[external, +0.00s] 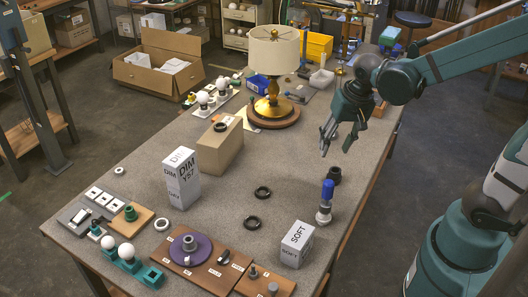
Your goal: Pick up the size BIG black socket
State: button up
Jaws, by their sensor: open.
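A small dark cup-shaped part (334,175), which looks like a black socket, stands on the grey table near its right edge. I cannot read a size on it. My gripper (335,150) is open and empty, with its fingers pointing down above the table, a little above and behind this dark part in the picture. Two flat black rings, one nearer the middle (262,192) and one closer to the front (251,222), lie left of it. Another black ring (220,127) lies on a brown box.
A blue-topped part on a pale base (324,205) stands close in front of the dark part. A SOFT box (297,244), a DIM box (181,178), the brown box (219,150) and a lamp (273,75) stand on the table. The middle right is mostly clear.

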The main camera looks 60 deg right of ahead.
aim_at(335, 171)
jog(key=d+f+m+g, duration=0.2)
jog(key=d+f+m, duration=0.4)
jog(key=f, duration=0.3)
jog(key=shift+w+d+g+y, duration=0.3)
jog(key=shift+d, duration=0.2)
jog(key=shift+f, duration=0.2)
jog(key=shift+f, duration=1.2)
jog(key=shift+f, duration=0.15)
jog(key=shift+d+f+b, duration=0.1)
jog(key=shift+f+b, duration=0.4)
jog(key=shift+f, duration=1.95)
jog(key=shift+c, duration=0.2)
jog(key=c, duration=0.9)
